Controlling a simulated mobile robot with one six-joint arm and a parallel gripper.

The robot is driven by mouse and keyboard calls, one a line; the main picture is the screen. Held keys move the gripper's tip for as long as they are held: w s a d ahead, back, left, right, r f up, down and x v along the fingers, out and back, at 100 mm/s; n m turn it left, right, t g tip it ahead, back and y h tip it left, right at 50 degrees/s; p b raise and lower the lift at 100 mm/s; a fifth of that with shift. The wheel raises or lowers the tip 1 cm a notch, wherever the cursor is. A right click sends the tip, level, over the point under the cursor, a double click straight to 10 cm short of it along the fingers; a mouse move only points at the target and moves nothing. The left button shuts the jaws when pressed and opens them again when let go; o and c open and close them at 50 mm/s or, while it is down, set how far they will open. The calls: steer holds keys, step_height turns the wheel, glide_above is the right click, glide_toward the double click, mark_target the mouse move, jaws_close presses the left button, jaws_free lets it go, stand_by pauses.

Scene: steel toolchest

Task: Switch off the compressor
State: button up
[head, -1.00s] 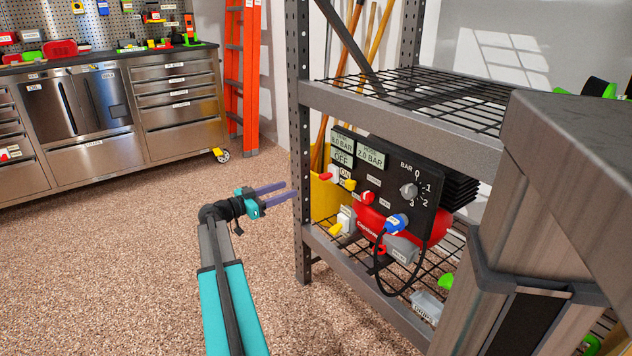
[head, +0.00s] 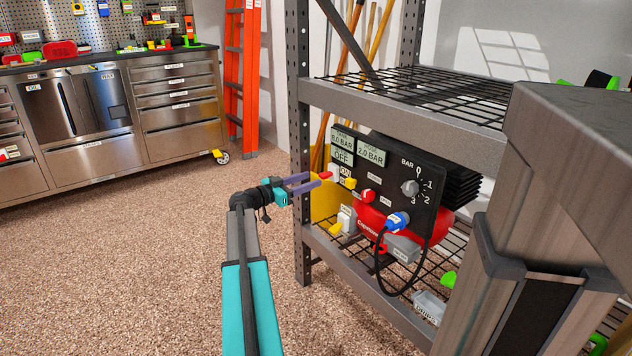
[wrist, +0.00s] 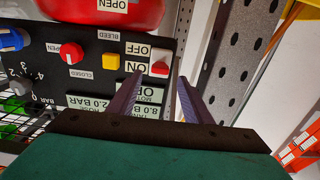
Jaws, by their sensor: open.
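The compressor's black control panel (head: 395,170) stands upright on the shelf, with the red tank (head: 375,225) below. A white and red power switch (wrist: 160,62) sits beside small OFF and ON labels in the wrist view, which is upside down. Its red part (head: 326,175) shows at the panel's left edge in the head view. I cannot tell which way it is set. The motor display (head: 341,157) seems to read OFF but is tiny; a finger partly covers it in the wrist view. My gripper (head: 313,181) is open and empty, its purple fingertips (wrist: 159,80) just short of the switch.
The perforated shelf post (head: 300,130) stands close to my gripper. The floor to the left is clear.

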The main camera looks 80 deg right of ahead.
mark_target(320, 176)
steer(key=shift+b+x, duration=0.4)
steer(key=shift+x, duration=1.5)
steer(key=c, duration=1.1)
steer(key=shift+o, duration=0.2)
steer(key=shift+f, duration=0.1)
